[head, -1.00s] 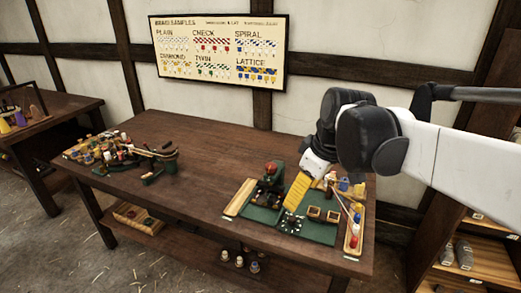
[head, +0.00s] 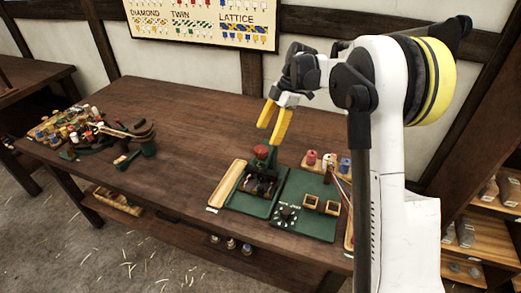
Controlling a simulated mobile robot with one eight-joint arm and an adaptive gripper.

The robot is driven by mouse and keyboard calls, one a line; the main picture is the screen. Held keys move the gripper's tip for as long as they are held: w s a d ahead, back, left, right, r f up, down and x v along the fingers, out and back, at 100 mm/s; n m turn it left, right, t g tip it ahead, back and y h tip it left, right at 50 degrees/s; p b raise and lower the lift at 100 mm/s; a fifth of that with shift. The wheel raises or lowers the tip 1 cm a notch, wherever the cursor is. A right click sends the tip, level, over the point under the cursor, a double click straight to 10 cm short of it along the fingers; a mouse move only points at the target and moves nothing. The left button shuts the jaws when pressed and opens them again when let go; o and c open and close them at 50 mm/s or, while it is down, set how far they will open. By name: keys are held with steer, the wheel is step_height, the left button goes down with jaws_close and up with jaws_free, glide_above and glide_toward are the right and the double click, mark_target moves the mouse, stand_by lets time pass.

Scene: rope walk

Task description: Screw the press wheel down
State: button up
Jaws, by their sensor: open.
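The press (head: 258,184) is a small dark green device with a red wheel or knob (head: 262,152) on top. It stands on a green mat (head: 238,200) at the right part of the table. My gripper (head: 272,122) has yellow fingers, spread apart and pointing down. It is open and empty, and appears in the picture just above the red wheel. I cannot tell its exact height or depth from this view. The dark contents of the press are too small to make out.
A wooden tray (head: 228,184) lies left. Coloured spools (head: 312,158) stand behind. The middle of the table (head: 170,120) is clear; bobbins crowd its left end.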

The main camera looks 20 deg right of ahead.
mark_target(261, 149)
steer(key=b+x, duration=0.2)
steer(key=x, duration=0.5)
steer(key=shift+w, duration=0.15)
steer(key=shift+c, duration=0.5)
steer(key=c, duration=1.1)
